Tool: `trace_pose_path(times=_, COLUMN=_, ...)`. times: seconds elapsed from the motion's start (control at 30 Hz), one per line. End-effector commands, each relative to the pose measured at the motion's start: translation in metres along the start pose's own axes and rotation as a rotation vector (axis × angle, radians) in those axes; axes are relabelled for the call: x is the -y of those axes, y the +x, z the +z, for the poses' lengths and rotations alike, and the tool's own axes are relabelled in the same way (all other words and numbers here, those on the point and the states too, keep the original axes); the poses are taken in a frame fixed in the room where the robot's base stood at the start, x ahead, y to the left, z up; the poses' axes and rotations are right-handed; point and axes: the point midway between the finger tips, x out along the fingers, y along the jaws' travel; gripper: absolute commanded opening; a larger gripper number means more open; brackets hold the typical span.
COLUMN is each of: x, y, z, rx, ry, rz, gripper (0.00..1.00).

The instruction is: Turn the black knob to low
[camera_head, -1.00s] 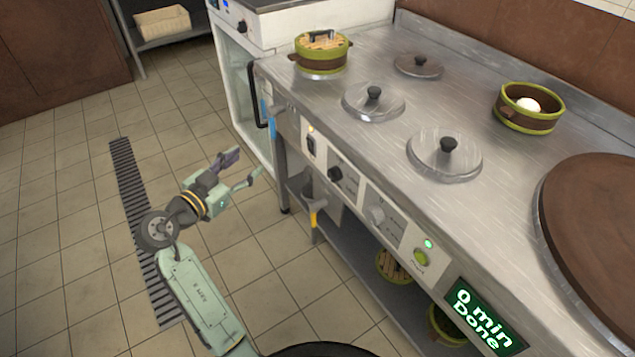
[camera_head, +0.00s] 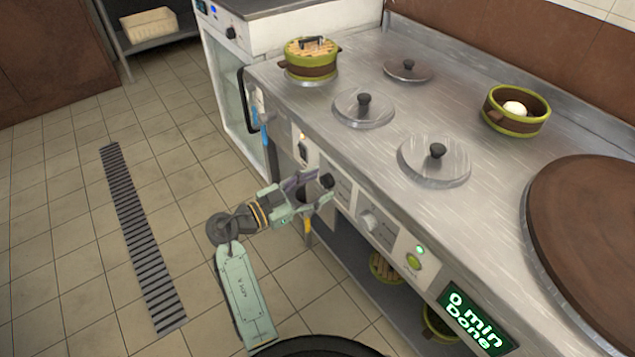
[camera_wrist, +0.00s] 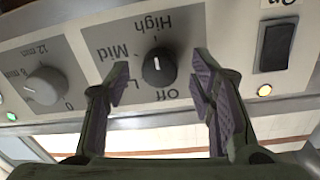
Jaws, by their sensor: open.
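The black knob (camera_head: 327,181) is on the front panel of the steel stove. In the wrist view the black knob (camera_wrist: 158,66) sits upside down on a panel marked Off, Mid and High, with another label partly hidden by a finger. A short white mark shows on its face; I cannot tell surely which label it points to. My gripper (camera_wrist: 161,72) is open, its purple-padded fingers on either side of the knob with gaps to both. In the head view my gripper (camera_head: 314,188) is right at the panel, beside the knob.
A grey timer knob (camera_wrist: 45,88) and a black rocker switch (camera_wrist: 276,46) flank the black knob. A green button (camera_head: 413,261) and a display reading "0 min Done" (camera_head: 472,318) are further right. Pot lids and steamers stand on the stove top (camera_head: 300,120).

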Motion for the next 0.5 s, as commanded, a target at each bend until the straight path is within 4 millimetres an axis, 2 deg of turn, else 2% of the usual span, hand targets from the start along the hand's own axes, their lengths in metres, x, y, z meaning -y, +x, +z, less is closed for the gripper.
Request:
trace_pose_path(times=0.33, x=0.0, y=0.006, z=0.0003, rx=0.001, ry=0.0, rz=0.0, gripper=0.5)
trace_pose_path(times=0.5, x=0.0001, y=0.0058, z=0.0002, rx=0.0, ry=0.0, rz=0.0, gripper=0.4)
